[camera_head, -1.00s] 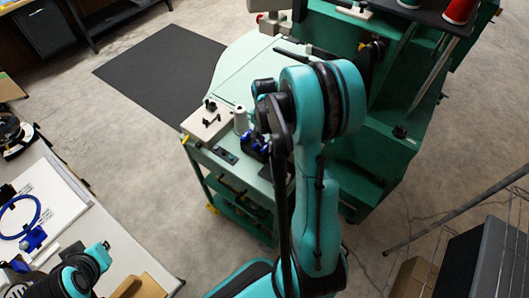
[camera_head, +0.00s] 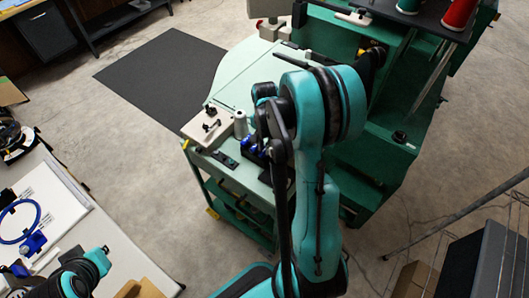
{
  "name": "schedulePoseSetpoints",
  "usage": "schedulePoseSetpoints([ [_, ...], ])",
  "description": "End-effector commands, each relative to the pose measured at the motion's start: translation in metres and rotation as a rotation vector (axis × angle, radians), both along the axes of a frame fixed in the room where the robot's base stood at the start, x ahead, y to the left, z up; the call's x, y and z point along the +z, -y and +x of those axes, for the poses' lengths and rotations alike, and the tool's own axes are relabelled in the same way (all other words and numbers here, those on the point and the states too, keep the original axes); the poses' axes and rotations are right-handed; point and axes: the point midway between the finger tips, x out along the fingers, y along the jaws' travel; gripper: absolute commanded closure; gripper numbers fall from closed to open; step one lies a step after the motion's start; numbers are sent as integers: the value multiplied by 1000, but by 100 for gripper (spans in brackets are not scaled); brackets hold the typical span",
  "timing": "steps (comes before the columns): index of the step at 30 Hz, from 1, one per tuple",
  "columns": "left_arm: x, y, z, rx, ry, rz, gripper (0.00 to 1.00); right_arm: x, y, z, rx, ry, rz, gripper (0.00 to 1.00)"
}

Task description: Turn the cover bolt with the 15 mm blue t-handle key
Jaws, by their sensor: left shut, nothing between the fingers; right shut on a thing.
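My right gripper (camera_head: 260,126) is at the front of the pale green machine table (camera_head: 236,88), partly hidden behind my own forearm. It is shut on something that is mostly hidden. Blue shows just below and left of it, which looks like the blue t-handle key (camera_head: 247,143), but its size and tip cannot be read. I cannot make out the cover bolt. A beige block (camera_head: 200,132) with black knobs sits left of the gripper at the table's corner. My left gripper (camera_head: 92,262) is shut and empty over the workbench at the lower left.
A green machine (camera_head: 390,140) with red and green spools rises at the right. A blue ring (camera_head: 20,220) lies on white paper on the left workbench.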

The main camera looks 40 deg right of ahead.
Motion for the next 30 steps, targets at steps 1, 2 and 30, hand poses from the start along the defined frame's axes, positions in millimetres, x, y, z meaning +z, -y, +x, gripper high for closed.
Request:
schedulePoseSetpoints([
  [1,4,0,0,0,0,0,100,5,0,0,0,0,0,100],
  [2,5,0,0,0,0,0,100,7,0,0,0,0,0,100],
  [30,37,0,0,0,0,0,100,54,1,1,0,2,0,100],
])
